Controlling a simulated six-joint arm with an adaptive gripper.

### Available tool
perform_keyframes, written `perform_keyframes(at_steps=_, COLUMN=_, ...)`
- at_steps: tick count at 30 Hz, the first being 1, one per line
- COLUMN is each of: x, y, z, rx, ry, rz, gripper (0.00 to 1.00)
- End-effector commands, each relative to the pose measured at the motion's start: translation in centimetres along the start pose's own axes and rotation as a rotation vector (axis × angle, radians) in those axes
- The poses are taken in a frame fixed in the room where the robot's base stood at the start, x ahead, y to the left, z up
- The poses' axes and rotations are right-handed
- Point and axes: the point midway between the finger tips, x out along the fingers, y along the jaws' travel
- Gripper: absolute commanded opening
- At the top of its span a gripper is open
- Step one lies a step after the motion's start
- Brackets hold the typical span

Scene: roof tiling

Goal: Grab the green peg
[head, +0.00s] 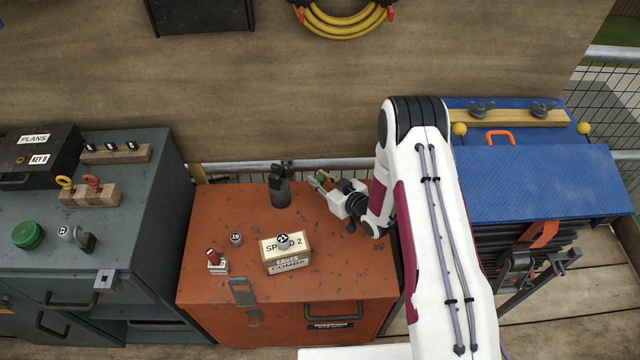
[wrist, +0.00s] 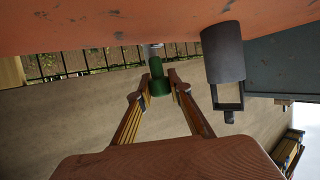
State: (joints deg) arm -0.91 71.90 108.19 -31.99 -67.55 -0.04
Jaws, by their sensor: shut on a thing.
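The green peg (wrist: 157,78) is between the two fingertips of my gripper (wrist: 158,90) in the wrist view, with a pale grey end showing beyond the green part. My gripper is shut on it. In the head view my gripper (head: 320,184) is over the back right part of the orange chest (head: 215,285), and a bit of the green peg (head: 321,178) shows at its tips. I cannot tell whether the peg touches the chest top.
A dark grey holder (head: 279,186) stands left of my gripper. A grey cabinet (head: 150,215) is left; a blue-topped stand (head: 540,180) is right.

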Motion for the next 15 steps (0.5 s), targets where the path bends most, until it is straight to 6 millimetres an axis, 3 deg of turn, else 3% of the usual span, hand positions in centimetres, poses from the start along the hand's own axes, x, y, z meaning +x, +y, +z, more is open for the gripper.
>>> perform_keyframes(at_steps=15, x=-2.1, y=0.0, z=-5.3, rx=-0.001, ry=0.002, rz=0.000, gripper=0.08)
